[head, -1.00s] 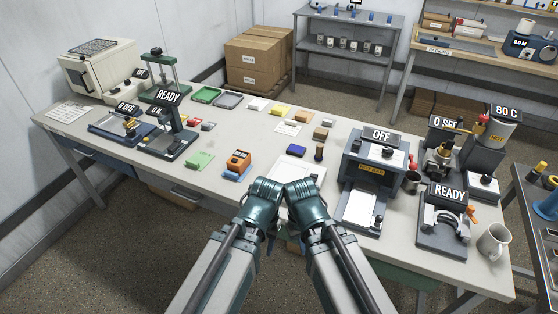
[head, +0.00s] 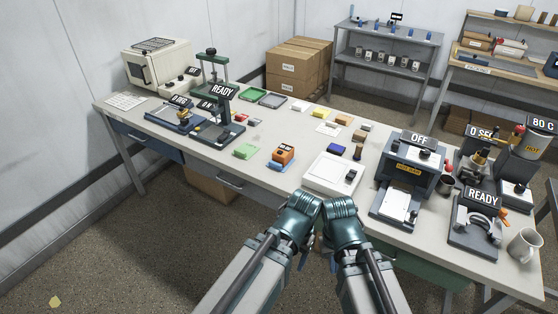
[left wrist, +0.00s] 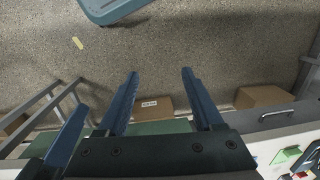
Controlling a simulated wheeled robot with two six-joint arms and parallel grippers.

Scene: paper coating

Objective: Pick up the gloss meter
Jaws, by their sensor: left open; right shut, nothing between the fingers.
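The gloss meter appears to be the small orange device (head: 283,154) with a dark top, on a blue base on the table, left of the white flat device.
A green block (head: 246,151) lies left of the orange device. The white flat device (head: 325,180) and the OFF machine (head: 408,170) stand to the right. A READY stand (head: 215,130) is at the left. The table front edge lies before my grippers.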

